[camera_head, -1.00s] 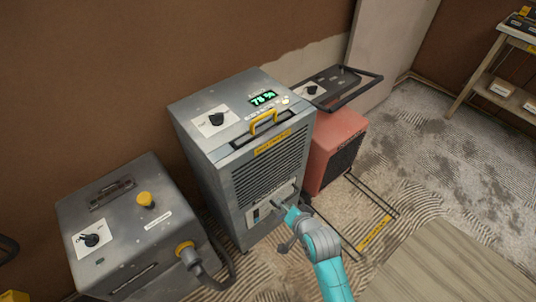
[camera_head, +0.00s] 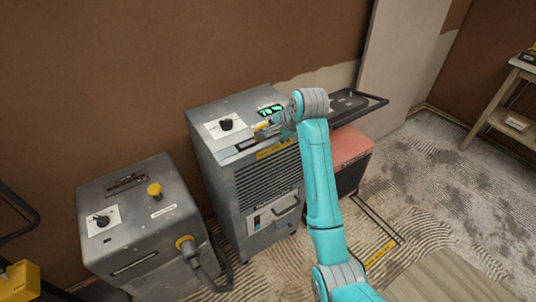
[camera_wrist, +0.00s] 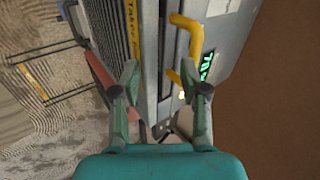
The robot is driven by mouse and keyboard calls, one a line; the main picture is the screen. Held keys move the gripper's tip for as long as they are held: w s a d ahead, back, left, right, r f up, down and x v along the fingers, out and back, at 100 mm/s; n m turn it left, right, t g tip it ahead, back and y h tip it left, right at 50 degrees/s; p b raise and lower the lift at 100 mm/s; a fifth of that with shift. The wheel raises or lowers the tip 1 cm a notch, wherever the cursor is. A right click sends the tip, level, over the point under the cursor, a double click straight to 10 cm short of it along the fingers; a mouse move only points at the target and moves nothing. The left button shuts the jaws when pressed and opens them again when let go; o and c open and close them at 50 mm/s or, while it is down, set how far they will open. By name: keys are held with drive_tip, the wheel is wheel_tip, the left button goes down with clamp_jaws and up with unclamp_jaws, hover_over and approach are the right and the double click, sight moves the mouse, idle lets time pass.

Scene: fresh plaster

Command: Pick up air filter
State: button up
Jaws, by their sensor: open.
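A grey box-shaped machine (camera_head: 215,160) with a louvred front stands against the wall. A yellow handle (camera_head: 262,126) sits at its top front edge, partly hidden by my arm. I cannot tell the air filter itself apart from the machine. In the wrist view the yellow handle (camera_wrist: 195,38) rises at upper centre, beside a yellow label strip (camera_wrist: 134,25) on the machine's front edge. My gripper (camera_wrist: 160,76) is open and empty. Its right finger is near the handle's lower end; I cannot tell whether they touch. In the head view my gripper (camera_head: 272,131) is over the machine's top front edge.
A grey unit (camera_head: 130,228) with a yellow knob and hose stands at left. A red machine (camera_head: 352,150) with a black tubular handle stands to the right. A wooden shelf (camera_head: 500,125) is at far right. Rough floor lies open at right.

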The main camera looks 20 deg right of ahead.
sight(266, 124)
wheel_tip(266, 124, up, 6)
drive_tip(key=w, duration=0.1)
drive_tip(key=shift+m+g, duration=0.3)
drive_tip(key=x, duration=1)
drive_tip(key=shift+w+d, duration=0.1)
drive_tip(key=shift+w, duration=0.3)
drive_tip(key=shift+f, duration=0.1)
clamp_jaws()
